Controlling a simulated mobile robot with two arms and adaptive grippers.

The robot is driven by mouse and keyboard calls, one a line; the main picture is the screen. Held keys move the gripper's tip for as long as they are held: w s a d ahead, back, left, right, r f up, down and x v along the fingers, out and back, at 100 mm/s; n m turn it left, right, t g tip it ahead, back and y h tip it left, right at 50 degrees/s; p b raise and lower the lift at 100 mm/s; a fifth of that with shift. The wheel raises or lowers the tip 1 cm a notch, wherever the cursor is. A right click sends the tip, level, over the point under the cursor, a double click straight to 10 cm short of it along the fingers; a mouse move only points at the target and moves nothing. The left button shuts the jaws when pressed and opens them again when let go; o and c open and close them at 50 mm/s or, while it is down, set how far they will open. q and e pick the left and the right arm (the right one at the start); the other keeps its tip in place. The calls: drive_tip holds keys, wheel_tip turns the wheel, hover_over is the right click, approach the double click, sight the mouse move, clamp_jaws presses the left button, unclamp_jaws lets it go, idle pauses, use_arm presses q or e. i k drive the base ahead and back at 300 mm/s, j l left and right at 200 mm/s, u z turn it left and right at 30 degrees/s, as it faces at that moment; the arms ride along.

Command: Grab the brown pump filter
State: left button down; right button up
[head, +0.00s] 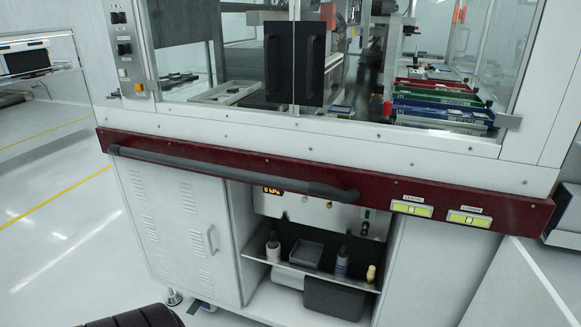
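I cannot make out a brown pump filter for certain. Below the test handler (330,140), an open bay holds a pale panel (345,217) with a lit display (273,190) reading 0 kPa. Small fittings sit on this panel, too small to identify. A shelf (310,270) in front of the panel holds a grey tray (306,252), a dark-topped bottle (273,247), a grey bottle (342,262) and a small yellow-topped item (370,273).
A dark handrail (235,174) crosses the red front beam above the bay. A closed vented cabinet door (175,230) stands left of the bay. A dark box (333,297) sits under the shelf. The floor (55,230) at left is clear.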

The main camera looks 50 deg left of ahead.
sight(274, 238)
drive_tip(key=u, duration=1.75)
